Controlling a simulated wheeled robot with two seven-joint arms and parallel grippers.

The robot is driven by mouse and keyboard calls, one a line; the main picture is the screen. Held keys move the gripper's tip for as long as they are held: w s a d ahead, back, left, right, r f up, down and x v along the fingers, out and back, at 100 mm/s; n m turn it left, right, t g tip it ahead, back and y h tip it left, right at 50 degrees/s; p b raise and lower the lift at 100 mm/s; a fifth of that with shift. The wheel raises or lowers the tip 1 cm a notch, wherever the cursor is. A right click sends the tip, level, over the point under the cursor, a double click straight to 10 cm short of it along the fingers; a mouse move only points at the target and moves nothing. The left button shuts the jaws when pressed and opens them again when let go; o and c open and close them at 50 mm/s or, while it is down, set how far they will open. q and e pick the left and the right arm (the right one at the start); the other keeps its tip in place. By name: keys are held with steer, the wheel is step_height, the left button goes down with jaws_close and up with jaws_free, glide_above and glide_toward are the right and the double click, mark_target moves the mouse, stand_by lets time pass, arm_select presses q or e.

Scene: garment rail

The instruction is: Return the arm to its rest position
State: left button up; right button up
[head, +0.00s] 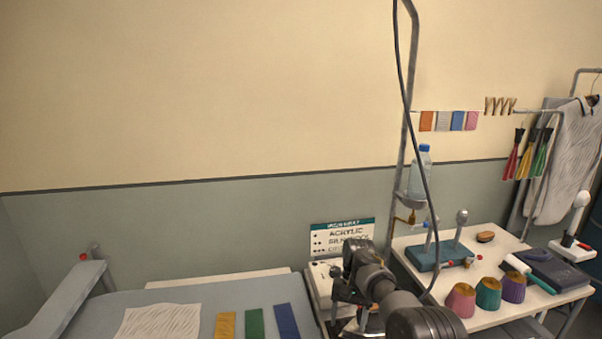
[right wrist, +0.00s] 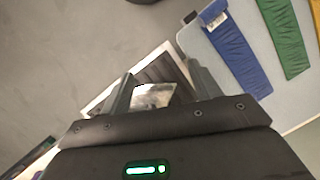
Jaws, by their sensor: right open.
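My right arm (head: 400,305) reaches up from the bottom of the head view, in front of the small stand beside the ironing board. My right gripper (right wrist: 160,88) is open in the right wrist view, with its two fingers apart. Between and beyond the fingers, lower down, lies a shiny pale object (right wrist: 153,97) on a dark ribbed surface with a light frame (right wrist: 103,97). I cannot tell whether the fingers touch it; nothing is clearly held. My left gripper is not in view.
The ironing board (head: 180,297) carries a white cloth (head: 158,322) and yellow, green and blue (head: 286,320) strips. A sign (head: 342,238) stands behind my arm. The right table (head: 410,258) holds thread cones and tools. A pole (head: 405,130) and hanging cable (head: 412,120) rise near my arm.

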steer(key=s+d+f+n+t+h, duration=0.1)
steer(key=s+d+f+t, duration=0.1)
steer(key=s+d+f, duration=0.45)
steer(key=s+d+f+t, duration=0.2)
steer(key=s+d+f, duration=0.2)
steer(key=s+f, duration=0.6)
steer(key=s+r+n+t, duration=0.2)
steer(key=s+r, duration=0.3)
steer(key=s, duration=0.8)
steer(key=s+r+n+t, duration=0.15)
steer(key=s+r, duration=0.25)
steer(key=s, duration=0.9)
step_height(320, 180, down, 31)
steer(key=g+b, duration=0.2)
steer(key=b, duration=0.6)
arm_select(q)
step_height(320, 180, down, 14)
steer(key=b, duration=0.6)
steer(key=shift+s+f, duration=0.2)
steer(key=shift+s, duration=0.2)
arm_select(e)
steer(key=s+d+f, duration=0.2)
steer(key=s+f, duration=0.6)
steer(key=f, duration=0.4)
steer(key=s+d+f, duration=0.1)
steer(key=s+f, duration=0.8)
steer(key=f, duration=0.3)
steer(key=shift+s+d+f+n+g, duration=0.25)
steer(key=shift+d+n+g, duration=0.1)
steer(key=shift+d+g, duration=0.1)
